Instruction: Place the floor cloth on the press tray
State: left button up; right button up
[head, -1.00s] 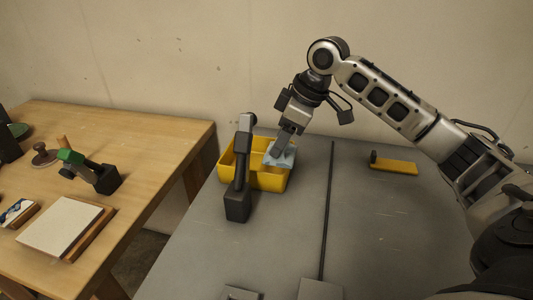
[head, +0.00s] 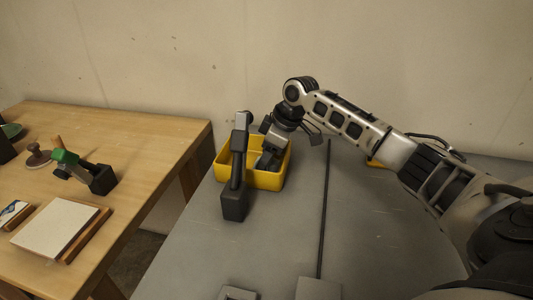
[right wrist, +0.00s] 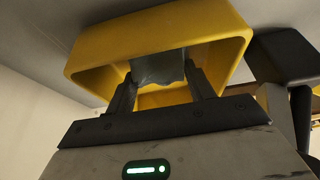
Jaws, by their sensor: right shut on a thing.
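My right gripper (head: 268,162) reaches down into the yellow tub (head: 267,181) at the back left of the grey table. In the right wrist view, its fingers are shut on the grey-blue floor cloth (right wrist: 158,65), which hangs between them inside the tub's yellow wall (right wrist: 160,33). In the head view the cloth is hidden by the gripper and the tub. A black upright lever on a block (head: 235,203) stands at the tub's front left. I cannot make out the press tray apart from the tub, nor whether the cloth touches its bottom. My left gripper is not in view.
A yellow piece (head: 377,163) lies behind my right arm, partly hidden. A dark strip (head: 324,215) runs along the grey table (head: 400,235). A wooden table at left holds a white-topped board (head: 57,227) and a green-headed tool (head: 70,164). The middle of the grey table is clear.

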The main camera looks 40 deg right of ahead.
jog(key=shift+f, duration=0.1)
jog(key=o, duration=0.9)
jog(key=v, duration=1.2)
jog(key=shift+p, duration=0.4)
jog(key=shift+w+a, duration=0.1)
